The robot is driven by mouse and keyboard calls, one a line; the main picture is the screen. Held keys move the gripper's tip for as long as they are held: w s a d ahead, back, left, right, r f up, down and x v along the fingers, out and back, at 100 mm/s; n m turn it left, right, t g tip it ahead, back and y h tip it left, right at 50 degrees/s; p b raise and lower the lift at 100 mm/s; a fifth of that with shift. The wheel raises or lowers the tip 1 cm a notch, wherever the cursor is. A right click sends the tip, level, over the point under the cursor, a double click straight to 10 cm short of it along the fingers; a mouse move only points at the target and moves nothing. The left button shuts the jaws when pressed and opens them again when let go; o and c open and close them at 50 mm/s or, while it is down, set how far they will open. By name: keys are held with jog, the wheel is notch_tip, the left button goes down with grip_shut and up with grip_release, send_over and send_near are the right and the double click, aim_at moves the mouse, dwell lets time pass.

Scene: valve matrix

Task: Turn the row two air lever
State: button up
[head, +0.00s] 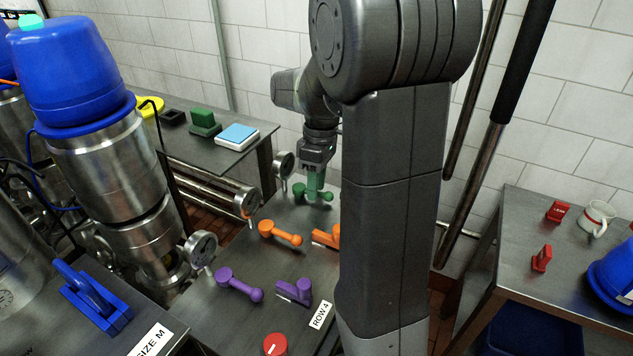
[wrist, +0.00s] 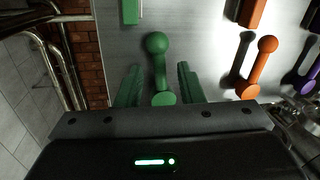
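A green ball-ended lever (head: 300,189) lies on the grey metal panel, at the far end of the lever rows. In the wrist view the green lever (wrist: 158,65) points up the picture, with its round hub near my gripper's palm. My gripper (head: 315,193) points down over it with green fingers. In the wrist view my gripper (wrist: 159,72) is open, one finger on each side of the lever, with gaps visible. Contact with the panel cannot be told. No label marking row two is readable.
Orange levers (head: 281,234) and purple levers (head: 240,285) sit nearer on the panel, by a ROW 4 label (head: 321,315). A green block (wrist: 131,11) is near the lever. Gauges (head: 247,201) and steel pipes (head: 205,180) line the panel's left. A red knob (head: 275,345) is in front.

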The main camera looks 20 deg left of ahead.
grip_shut()
jog(key=shift+s+m+p, duration=0.25)
jog(key=shift+m+p, duration=0.05)
jog(key=shift+m, duration=0.6)
grip_release()
jog(key=shift+r, duration=0.1)
notch_tip(320, 180, up, 13)
jog(key=w, duration=0.2)
jog(key=shift+w+d+r, duration=0.15)
jog(key=shift+w+r, duration=0.05)
jog(key=shift+w, duration=0.1)
